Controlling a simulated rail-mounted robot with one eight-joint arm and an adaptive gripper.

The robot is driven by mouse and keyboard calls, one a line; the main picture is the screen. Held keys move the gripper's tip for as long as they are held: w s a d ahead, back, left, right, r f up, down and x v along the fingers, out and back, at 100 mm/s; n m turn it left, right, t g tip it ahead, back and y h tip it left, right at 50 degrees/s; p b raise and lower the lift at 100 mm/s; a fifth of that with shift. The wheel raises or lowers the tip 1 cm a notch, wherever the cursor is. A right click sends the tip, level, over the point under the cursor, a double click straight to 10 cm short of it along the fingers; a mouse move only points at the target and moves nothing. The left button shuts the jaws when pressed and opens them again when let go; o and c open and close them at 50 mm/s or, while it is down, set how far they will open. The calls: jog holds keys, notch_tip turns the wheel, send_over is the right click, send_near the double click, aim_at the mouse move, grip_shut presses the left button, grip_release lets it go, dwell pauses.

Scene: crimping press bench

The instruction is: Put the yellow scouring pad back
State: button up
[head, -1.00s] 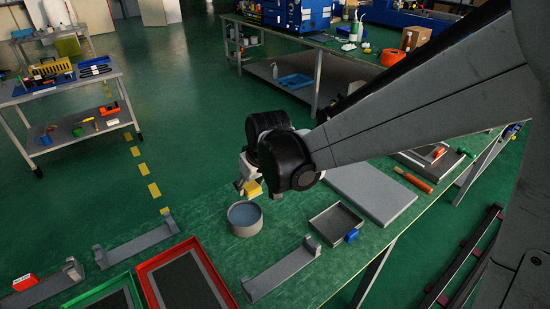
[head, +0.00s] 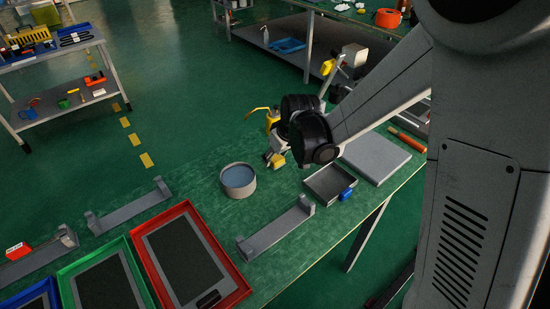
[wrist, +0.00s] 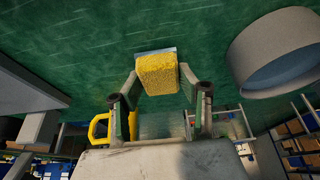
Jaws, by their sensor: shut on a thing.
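The yellow scouring pad (wrist: 158,76) is held between the two fingertips of my gripper (wrist: 157,84) in the wrist view. A thin blue-grey strip shows along its far edge; I cannot tell whether it belongs to the pad. In the head view the pad (head: 277,160) shows small below my gripper (head: 274,155), over the green bench top, right of the round grey bowl (head: 238,181) and left of the dark tray. I cannot tell how high above the bench it is. The pad's place is not clear from these frames.
A shallow dark tray (head: 327,186) with a blue part stands right of my gripper. A grey bracket (head: 276,232) lies in front. Red (head: 162,216) and green (head: 136,272) framed trays are front left. A yellow spouted can (head: 272,118) stands behind my gripper. Green bench shows between bowl and bracket.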

jog(key=shift+f, duration=0.2)
jog(key=shift+f, duration=0.1)
jog(key=shift+f, duration=0.15)
jog(key=o, duration=1)
jog(key=shift+r, duration=0.2)
jog(key=p+v, duration=0.2)
jog(key=v, duration=1)
jog(key=s+d+r+m+t+h, duration=0.1)
jog(key=s+d+r+m, duration=0.1)
jog(key=s+d, duration=0.3)
jog(key=s+d+r+m+t+h, duration=0.1)
jog(key=s+d+r+m, duration=0.2)
jog(key=s, duration=0.6)
jog(key=s+d+r+m+t, duration=0.1)
jog(key=s+d+r+m, duration=0.1)
jog(key=s+d+r, duration=0.3)
jog(key=shift+s+d+r+h, duration=0.25)
jog(key=shift+s+d+h, duration=0.15)
jog(key=shift+s+d, duration=0.6)
